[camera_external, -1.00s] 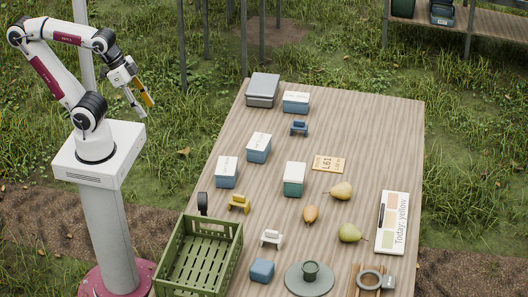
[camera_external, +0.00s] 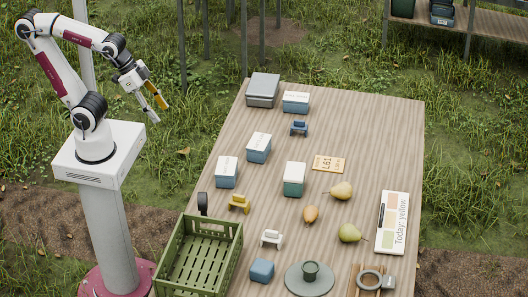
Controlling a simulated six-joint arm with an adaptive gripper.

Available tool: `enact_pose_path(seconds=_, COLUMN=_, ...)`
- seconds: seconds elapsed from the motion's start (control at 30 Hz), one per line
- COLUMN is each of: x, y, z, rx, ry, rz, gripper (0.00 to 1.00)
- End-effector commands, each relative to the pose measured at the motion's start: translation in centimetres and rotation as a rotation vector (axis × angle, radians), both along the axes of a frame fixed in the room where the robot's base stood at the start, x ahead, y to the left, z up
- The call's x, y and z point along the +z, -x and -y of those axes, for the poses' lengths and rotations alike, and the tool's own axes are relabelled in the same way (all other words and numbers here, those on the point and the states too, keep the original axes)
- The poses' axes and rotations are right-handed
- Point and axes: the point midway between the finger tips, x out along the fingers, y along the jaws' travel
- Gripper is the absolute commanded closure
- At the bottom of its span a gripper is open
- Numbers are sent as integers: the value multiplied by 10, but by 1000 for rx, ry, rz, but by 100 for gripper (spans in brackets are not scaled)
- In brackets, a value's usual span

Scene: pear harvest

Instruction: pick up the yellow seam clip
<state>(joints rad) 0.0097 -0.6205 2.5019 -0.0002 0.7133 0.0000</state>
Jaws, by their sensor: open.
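The yellow seam clip (camera_external: 239,203) lies on the wooden table (camera_external: 385,125) near its left edge, just above the green crate. A white clip (camera_external: 271,238) and a blue clip (camera_external: 299,128) of similar shape also sit on the table. My gripper (camera_external: 160,113) is open and empty. It hangs in the air left of the table's far part, well above and away from the yellow clip. One of its fingers looks orange, the other pale.
A green slatted crate (camera_external: 236,244) stands at the near left. A small black object (camera_external: 203,203) is beside the yellow clip. Blue boxes (camera_external: 227,177) stand behind it. Pears (camera_external: 341,191) lie centre right, near a sign board (camera_external: 393,235) reading "Today: yellow".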

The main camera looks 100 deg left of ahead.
Motion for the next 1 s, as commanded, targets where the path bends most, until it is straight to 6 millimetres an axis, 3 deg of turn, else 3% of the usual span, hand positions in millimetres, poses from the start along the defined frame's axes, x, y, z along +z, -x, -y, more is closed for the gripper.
enact_pose_path(seconds=0.5, x=-35, y=-99, z=10, rx=-22, ry=3, rz=118, gripper=53)
enact_pose_path(seconds=1.0, x=-81, y=-175, z=21, rx=-42, ry=8, rz=237, gripper=53)
